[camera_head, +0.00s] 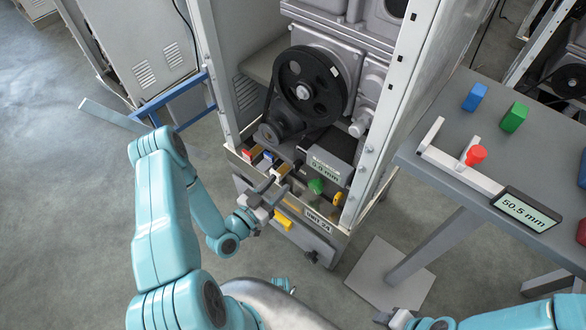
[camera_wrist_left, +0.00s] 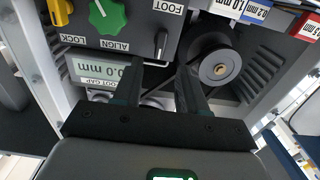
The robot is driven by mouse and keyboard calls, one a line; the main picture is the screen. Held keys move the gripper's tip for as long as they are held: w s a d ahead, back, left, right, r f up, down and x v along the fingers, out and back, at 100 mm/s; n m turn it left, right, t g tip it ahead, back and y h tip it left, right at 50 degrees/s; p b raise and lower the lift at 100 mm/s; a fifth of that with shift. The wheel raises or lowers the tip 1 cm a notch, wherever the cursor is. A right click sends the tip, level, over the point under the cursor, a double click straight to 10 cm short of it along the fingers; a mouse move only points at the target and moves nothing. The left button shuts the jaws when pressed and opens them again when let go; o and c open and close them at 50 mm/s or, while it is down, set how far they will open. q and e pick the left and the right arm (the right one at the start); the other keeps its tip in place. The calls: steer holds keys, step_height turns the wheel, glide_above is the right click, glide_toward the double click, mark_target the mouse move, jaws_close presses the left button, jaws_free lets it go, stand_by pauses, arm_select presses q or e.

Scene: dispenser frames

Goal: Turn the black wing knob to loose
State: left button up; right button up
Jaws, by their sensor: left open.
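The black wing knob (camera_wrist_left: 160,43) shows in the left wrist view on the grey panel, beside the FOOT label, with its wing nearly upright in the picture. My left gripper (camera_wrist_left: 158,68) is open, and its two dark fingers point at the panel. The knob appears just beyond the gap between the fingertips; I see no contact. In the head view my left gripper (camera_head: 275,178) is at the front of the machine's lower panel, and I cannot make out the knob there. My right gripper (camera_head: 385,317) is partly in view at the bottom edge, and its jaws are unclear.
A green knob (camera_wrist_left: 107,16) and a yellow knob (camera_wrist_left: 60,10) are on the same panel. A display (camera_wrist_left: 100,73) reads 0.0 mm. Labelled blue and red blocks are near a pulley (camera_wrist_left: 215,67). A machine post (camera_head: 385,110) separates the panel from the right-hand table (camera_head: 440,165).

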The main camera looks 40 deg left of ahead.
mark_target(294, 168)
arm_select(q)
steer(key=w, duration=0.8)
steer(key=shift+d, duration=0.25)
jaws_close()
